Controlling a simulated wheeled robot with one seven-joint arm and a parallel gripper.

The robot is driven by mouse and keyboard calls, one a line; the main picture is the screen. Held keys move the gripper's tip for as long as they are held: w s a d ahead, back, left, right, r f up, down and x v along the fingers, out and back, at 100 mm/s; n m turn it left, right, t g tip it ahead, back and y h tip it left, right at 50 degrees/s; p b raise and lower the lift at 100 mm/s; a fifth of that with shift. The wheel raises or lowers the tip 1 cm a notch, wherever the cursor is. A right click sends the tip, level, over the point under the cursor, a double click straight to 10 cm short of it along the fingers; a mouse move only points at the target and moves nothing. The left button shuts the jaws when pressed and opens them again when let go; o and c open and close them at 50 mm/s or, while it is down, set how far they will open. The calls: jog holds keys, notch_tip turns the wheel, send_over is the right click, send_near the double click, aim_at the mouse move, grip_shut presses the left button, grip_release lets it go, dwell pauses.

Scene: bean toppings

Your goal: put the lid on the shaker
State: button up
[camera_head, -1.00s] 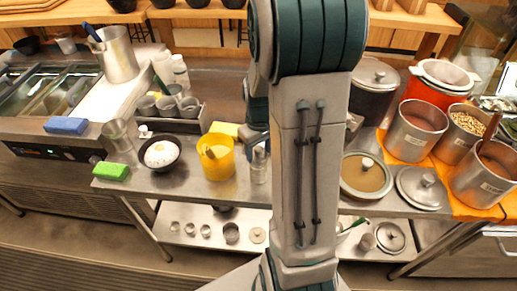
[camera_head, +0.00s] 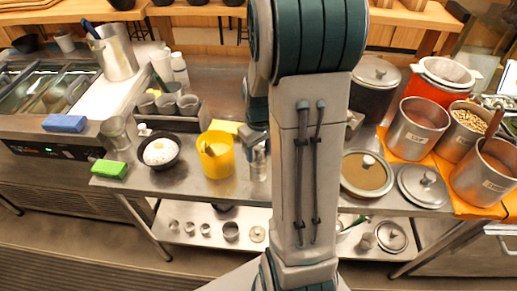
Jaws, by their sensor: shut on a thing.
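The shaker (camera_head: 259,170) is a small clear, greyish container standing upright on the steel counter, just right of the yellow tub. My gripper (camera_head: 257,148) is directly above it, pointing down, with its fingers at the shaker's top. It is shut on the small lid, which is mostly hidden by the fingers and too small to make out. I cannot tell whether the lid touches the shaker's rim. My arm's upright link covers the counter just right of the shaker.
A yellow tub (camera_head: 216,155) stands close left of the shaker. A black bowl (camera_head: 159,152) with rice and egg, a green sponge (camera_head: 110,169) and a cup caddy (camera_head: 171,113) are farther left. A brown-topped round pot (camera_head: 367,174) and steel lid (camera_head: 423,186) lie right of my arm.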

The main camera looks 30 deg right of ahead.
jog(key=shift+f, duration=0.2)
jog(key=o, duration=1.2)
jog(key=shift+o, duration=0.2)
jog(key=shift+r, duration=0.15)
jog(key=shift+r+p, duration=2.15)
jog(key=shift+r, duration=1)
grip_shut()
